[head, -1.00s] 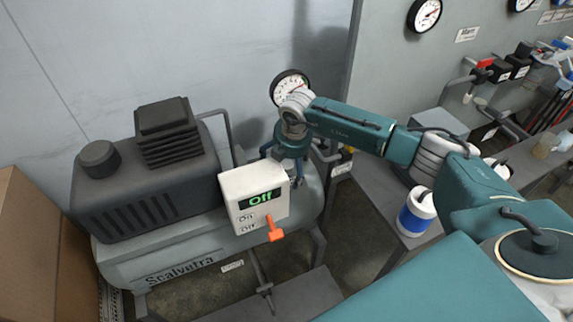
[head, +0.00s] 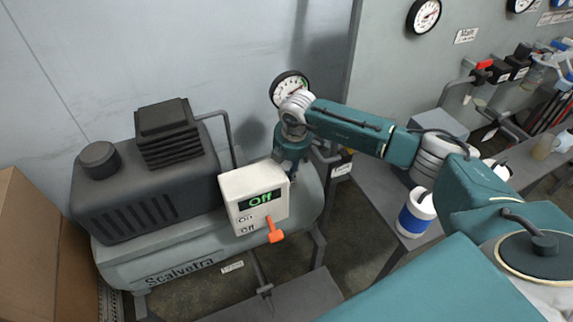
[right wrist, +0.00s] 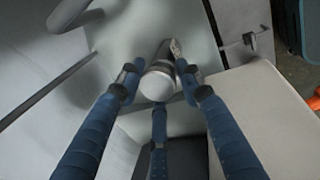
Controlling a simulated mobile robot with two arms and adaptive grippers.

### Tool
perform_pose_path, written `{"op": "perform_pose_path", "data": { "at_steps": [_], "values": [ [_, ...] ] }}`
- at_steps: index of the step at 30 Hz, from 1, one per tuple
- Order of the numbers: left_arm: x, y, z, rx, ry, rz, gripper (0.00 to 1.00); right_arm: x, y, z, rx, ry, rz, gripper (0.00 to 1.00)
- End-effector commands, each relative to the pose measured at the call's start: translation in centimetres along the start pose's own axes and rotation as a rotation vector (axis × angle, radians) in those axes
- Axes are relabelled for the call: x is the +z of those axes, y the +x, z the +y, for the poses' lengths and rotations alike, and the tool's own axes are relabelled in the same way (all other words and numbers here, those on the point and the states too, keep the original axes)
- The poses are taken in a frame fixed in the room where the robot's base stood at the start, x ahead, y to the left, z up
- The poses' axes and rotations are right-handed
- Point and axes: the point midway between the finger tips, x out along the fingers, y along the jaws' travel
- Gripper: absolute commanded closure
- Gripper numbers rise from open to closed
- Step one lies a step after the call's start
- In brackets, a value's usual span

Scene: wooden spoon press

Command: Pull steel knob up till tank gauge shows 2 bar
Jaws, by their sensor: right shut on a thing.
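The steel knob (right wrist: 158,82) is a pale round cylinder in the right wrist view. My right gripper (right wrist: 157,75) is shut on it, with blue fingers on both sides and one below. In the head view my right gripper (head: 292,163) is behind the control box at the tank's right end, and the knob is hidden there. The tank gauge (head: 288,84) is a round white dial behind my right wrist. Its lower part is covered, and its reading is too small to tell. My left gripper is not in view.
The grey tank (head: 190,262) carries a dark motor (head: 150,195). The white control box (head: 243,186) reads "Off", and its orange lever (head: 275,236) points down. A white and blue cup (head: 416,214) stands on the grey bench at right. A cardboard box (head: 35,250) is at far left.

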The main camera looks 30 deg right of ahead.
Motion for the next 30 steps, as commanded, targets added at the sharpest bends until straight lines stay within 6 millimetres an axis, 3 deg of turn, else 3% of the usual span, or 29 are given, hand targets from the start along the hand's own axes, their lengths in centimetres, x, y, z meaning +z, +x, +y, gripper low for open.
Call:
{"op": "perform_pose_path", "data": {
  "at_steps": [30],
  "values": [
    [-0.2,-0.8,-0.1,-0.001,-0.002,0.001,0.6,0.1,-1.5,1.1,0.021,0.003,0.002,0.93]
  ]
}}
